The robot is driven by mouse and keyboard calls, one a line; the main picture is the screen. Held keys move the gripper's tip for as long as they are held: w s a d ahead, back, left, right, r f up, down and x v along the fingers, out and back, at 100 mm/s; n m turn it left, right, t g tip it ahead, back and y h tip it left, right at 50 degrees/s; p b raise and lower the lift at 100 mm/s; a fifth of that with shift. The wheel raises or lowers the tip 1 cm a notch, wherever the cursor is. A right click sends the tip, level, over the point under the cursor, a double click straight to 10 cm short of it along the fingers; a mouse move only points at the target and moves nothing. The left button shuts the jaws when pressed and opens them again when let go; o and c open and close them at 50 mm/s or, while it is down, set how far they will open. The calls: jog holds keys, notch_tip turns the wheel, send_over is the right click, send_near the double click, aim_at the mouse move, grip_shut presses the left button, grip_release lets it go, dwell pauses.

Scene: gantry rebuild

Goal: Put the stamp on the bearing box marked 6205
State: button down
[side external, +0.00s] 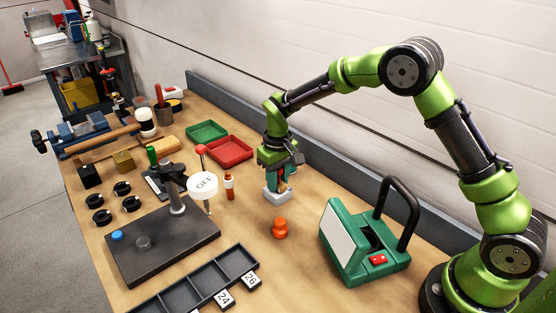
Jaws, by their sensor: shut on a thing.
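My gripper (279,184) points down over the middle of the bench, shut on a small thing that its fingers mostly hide. A bit of dark red shows between the fingers. A light grey block (278,196) is directly under the fingertips; I cannot tell whether it is part of the held thing or a separate box. An orange knob-shaped thing (280,229) stands just in front of it. No marking 6205 is readable, and I cannot tell for sure which thing is the stamp.
A green device with a black handle (349,240) stands to the right. A dark press stand (175,225) with a white OFF disc (203,185) stands left. A divided black tray (205,280) is in front. Green (207,132) and red (229,152) trays lie behind.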

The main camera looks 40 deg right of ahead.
jog(key=c, duration=0.8)
grip_release()
jog(key=shift+f, duration=0.1)
notch_tip(320, 180, up, 12)
jog(key=shift+f, duration=0.1)
jog(key=s+d+r+m+t+y, duration=0.1)
jog(key=s+r+t, duration=0.1)
jog(key=s+r, duration=0.55)
jog(key=s+d+r+m+t+y, duration=0.1)
jog(key=s+r+m+t, duration=0.2)
jog(key=s, duration=0.9)
jog(key=s+f+t, duration=0.1)
jog(key=s, duration=0.2)
jog(key=s+t, duration=0.1)
jog(key=s, duration=0.2)
jog(key=shift+d+f, duration=0.1)
jog(key=shift+f, duration=0.05)
